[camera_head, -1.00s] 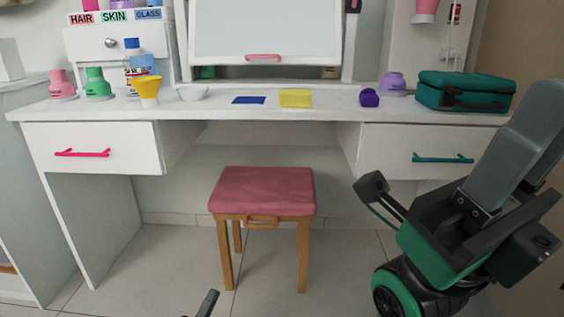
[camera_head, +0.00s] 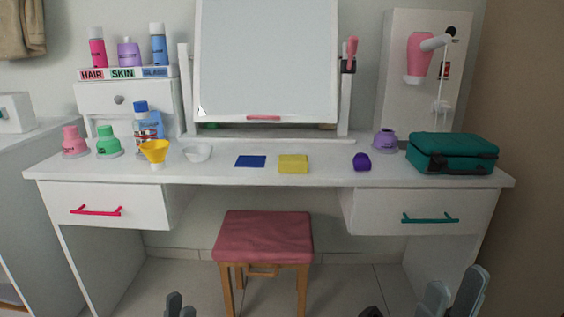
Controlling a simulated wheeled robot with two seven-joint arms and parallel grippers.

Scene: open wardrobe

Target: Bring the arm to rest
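Only small parts of my two arms show, along the bottom edge of the head view. My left gripper (camera_head: 179,306) shows as a small dark tip low and left of the stool; most of it is cut off. On my right side, grey and dark parts (camera_head: 453,296) stand up at the bottom, in front of the desk's right side. The rest of that arm is below the frame. Nothing is seen held by either arm, and the opening of both grippers is unclear. Both sit low, apart from the desktop items.

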